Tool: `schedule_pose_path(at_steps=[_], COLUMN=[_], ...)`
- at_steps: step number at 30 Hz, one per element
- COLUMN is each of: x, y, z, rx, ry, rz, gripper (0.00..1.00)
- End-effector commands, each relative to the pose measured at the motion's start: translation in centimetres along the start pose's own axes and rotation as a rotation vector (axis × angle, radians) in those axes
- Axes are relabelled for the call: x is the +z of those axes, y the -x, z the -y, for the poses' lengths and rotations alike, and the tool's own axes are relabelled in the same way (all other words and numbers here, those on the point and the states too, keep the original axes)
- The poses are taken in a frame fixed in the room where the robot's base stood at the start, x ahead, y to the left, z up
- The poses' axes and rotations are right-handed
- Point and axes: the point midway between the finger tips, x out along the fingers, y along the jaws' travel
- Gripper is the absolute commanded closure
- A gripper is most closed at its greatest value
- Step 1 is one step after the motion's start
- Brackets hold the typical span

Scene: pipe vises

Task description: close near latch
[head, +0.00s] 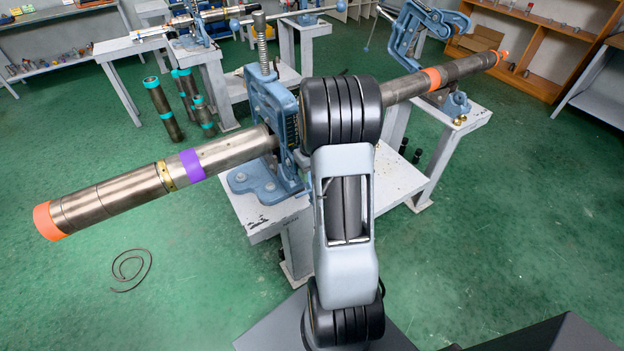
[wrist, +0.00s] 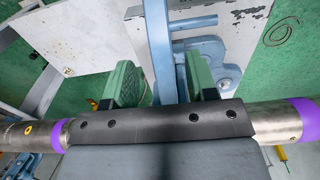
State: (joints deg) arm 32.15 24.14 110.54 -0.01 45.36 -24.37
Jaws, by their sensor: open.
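The near vise (head: 268,110) is blue with an upright threaded screw. It stands on a pale table in the head view, with the long pipe (head: 230,153) running through it. Its right side is hidden behind my arm. In the wrist view my gripper (wrist: 163,82) is open, its two green fingers apart. A blue upright bar of the vise (wrist: 162,50) passes between the fingers; I cannot tell whether either finger touches it. A blue lug-like part (wrist: 224,70) shows right of the right finger. Which part is the latch, and its state, is not clear.
The pipe's left end, with an orange cap (head: 47,221), sticks out into free space. A far blue vise (head: 425,35) stands tilted open on another pale table (head: 460,120). Teal-banded pipes (head: 185,95) stand on the green floor behind. The floor at front left is clear apart from a thin cord.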

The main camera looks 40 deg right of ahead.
Motion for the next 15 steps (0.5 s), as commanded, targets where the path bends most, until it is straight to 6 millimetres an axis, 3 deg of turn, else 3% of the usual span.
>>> schedule_pose_path(at_steps=[6, 15], x=[0.0, 0.0], y=[-2.7, -3.9], z=[0.0, 0.0], rx=[-0.001, 0.0], ry=[0.0, 0.0], rz=[0.002, -0.001], gripper=[0.48, 0.48])
